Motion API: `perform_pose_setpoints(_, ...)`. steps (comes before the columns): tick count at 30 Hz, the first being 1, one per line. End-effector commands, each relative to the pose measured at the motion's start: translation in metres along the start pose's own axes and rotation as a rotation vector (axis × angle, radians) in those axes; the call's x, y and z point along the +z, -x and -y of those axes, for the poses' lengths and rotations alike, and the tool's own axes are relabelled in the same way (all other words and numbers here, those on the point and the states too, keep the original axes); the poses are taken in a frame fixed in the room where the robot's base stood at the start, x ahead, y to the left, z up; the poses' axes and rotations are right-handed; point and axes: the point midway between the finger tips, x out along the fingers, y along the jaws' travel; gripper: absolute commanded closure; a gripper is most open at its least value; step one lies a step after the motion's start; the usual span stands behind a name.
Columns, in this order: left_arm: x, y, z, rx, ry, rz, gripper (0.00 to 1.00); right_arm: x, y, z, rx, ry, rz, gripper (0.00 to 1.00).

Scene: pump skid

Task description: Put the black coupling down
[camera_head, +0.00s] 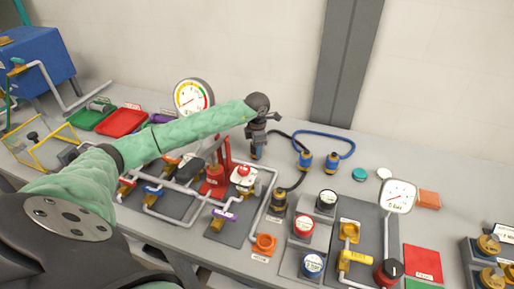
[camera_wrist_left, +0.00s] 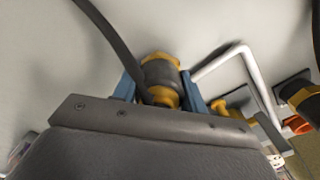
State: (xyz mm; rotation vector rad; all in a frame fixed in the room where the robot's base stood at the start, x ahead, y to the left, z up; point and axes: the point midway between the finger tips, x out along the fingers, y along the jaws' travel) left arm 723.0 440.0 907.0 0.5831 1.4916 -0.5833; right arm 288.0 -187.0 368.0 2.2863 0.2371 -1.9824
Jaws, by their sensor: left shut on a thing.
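My left gripper (camera_head: 257,150) is above the grey table, left of the blue hose. In the left wrist view its two blue fingers are shut on the black coupling (camera_wrist_left: 160,76), a dark cylinder with yellow ends. A black hose (camera_wrist_left: 106,32) runs from the coupling toward the upper left. In the head view the held coupling is mostly hidden by the fingers. The black hose (camera_head: 298,178) loops right and down to a black and yellow fitting (camera_head: 278,200). I cannot tell whether the coupling touches the table. My right gripper is not in view.
A blue hose (camera_head: 328,134) with two blue couplings (camera_head: 305,160) lies just right of the gripper. Grey pipes and a red stand (camera_head: 214,180) are to its lower left. A pressure gauge (camera_head: 193,97) stands behind my arm.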

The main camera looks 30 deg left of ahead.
Motion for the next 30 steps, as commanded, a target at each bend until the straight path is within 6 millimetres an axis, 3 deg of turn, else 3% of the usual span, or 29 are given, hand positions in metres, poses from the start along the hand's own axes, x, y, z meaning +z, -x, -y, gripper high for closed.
perform_pose_setpoints(3, 0.000, -0.001, 0.000, 0.000, 0.000, 0.000, 0.85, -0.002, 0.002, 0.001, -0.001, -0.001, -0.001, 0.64)
perform_pose_setpoints(4, 0.000, -0.001, 0.000, 0.000, 0.000, 0.000, 0.55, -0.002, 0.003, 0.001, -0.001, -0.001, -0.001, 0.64)
perform_pose_setpoints(7, 0.000, -0.001, 0.000, 0.000, 0.000, 0.000, 0.36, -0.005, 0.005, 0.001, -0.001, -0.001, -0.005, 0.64)
perform_pose_setpoints(20, 0.000, 0.001, 0.000, 0.000, 0.000, 0.000, 0.36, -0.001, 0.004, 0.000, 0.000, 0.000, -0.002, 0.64)
perform_pose_setpoints(25, 0.000, 0.006, -0.001, 0.002, 0.000, 0.000, 0.36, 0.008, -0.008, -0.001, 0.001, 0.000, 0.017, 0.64)
perform_pose_setpoints(28, 0.000, 0.013, -0.001, 0.002, 0.000, 0.000, 0.36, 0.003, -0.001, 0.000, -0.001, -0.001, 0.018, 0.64)
perform_pose_setpoints(30, 0.000, 0.019, -0.001, 0.001, -0.001, 0.001, 0.36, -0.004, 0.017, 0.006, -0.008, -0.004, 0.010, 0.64)
